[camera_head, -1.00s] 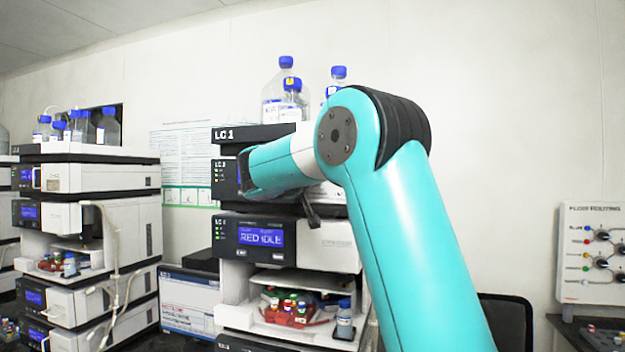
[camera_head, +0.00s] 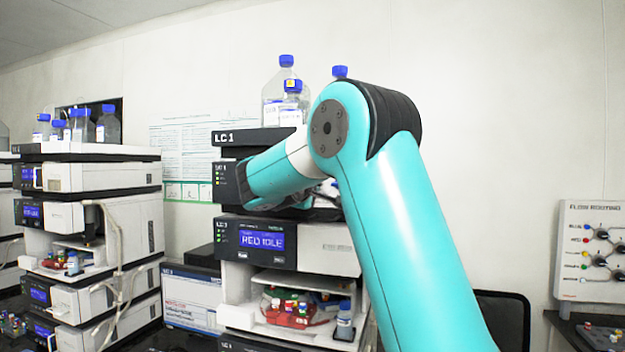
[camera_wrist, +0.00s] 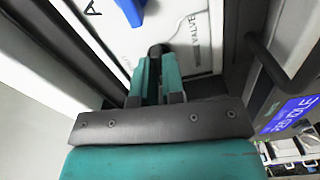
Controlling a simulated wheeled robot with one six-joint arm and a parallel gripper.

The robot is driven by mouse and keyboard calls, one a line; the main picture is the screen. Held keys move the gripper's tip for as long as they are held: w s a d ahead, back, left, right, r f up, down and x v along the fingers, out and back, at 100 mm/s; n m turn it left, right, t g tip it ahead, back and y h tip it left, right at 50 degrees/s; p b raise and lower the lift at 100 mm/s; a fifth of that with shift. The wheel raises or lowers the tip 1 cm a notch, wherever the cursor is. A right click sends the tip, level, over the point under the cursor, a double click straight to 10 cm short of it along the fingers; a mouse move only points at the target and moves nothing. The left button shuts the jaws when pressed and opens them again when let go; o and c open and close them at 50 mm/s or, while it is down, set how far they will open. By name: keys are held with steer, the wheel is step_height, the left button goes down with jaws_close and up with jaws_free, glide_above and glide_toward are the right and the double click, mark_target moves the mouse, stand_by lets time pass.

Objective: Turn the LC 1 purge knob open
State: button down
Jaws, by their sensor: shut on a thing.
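The LC 1 stack carries its label on the dark top module (camera_head: 228,138) in the head view. My arm covers the pump module's front there, so the knob and my fingertips are hidden in that view. In the wrist view, a small dark knob (camera_wrist: 158,49) stands on a white panel (camera_wrist: 190,35) with lettering that includes "VALVE". My gripper (camera_wrist: 158,62) has its two teal fingers close together around the knob and is shut on it. The knob's pointer or mark cannot be made out.
A dark bar handle (camera_wrist: 280,62) and a lit blue display (camera_wrist: 292,115) are right of the fingers. Blue-capped bottles (camera_head: 284,90) stand on top of the stack. Another instrument stack (camera_head: 90,178) is at left, and a flow routing panel (camera_head: 590,250) at right.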

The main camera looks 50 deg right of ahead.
steer(key=shift+n+p, duration=0.3)
steer(key=shift+n, duration=0.6)
steer(key=c, duration=1.2)
jaws_free()
steer(key=b+v, duration=1.1)
steer(key=v, duration=0.6)
steer(key=shift+s+a+f, duration=0.1)
steer(key=shift+a, duration=0.05)
